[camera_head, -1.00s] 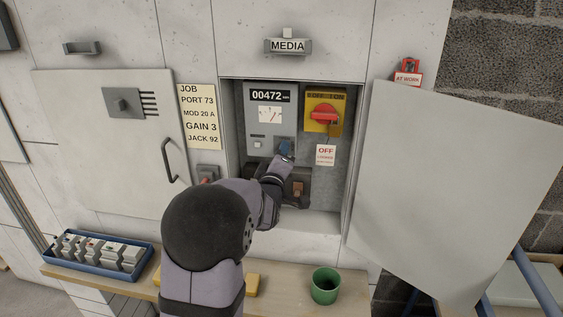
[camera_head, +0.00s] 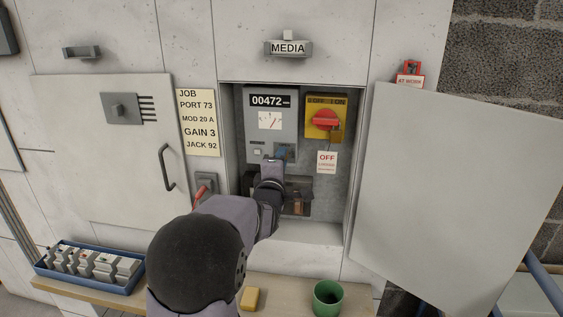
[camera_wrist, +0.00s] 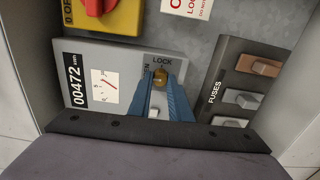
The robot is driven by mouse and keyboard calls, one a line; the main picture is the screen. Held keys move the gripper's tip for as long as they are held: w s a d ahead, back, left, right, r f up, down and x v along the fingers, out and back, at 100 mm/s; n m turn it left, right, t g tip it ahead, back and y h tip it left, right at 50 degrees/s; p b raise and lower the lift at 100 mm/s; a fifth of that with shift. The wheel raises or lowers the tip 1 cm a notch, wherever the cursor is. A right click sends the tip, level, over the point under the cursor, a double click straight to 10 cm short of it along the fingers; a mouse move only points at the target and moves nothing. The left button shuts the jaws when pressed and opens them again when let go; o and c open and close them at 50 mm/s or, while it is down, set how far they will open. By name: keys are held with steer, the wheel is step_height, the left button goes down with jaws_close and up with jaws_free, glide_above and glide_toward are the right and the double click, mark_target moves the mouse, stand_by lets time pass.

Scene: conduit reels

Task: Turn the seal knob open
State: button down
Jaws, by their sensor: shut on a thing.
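The seal knob (camera_wrist: 160,76) is a small brass-coloured knob on the grey meter box (camera_head: 258,128). In the wrist view the word LOCK is beside it, and a second label is partly covered, with only "EN" showing. My gripper (camera_wrist: 163,88) has blue fingers, which are shut on the knob from both sides. In the camera_head view my gripper (camera_head: 281,154) reaches into the open cabinet at the lower right of the meter box, and the knob is hidden there. The knob's exact angle is hard to tell.
The fuse panel (camera_wrist: 240,85) is close by the fingers. The open cabinet door (camera_head: 455,190) stands right. A green cup (camera_head: 327,297) is on the shelf.

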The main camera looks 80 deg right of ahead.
steer(key=c, duration=1.6)
jaws_free()
steer(key=shift+a, duration=0.1)
steer(key=shift+a+b, duration=0.7)
steer(key=shift+a, duration=2.9)
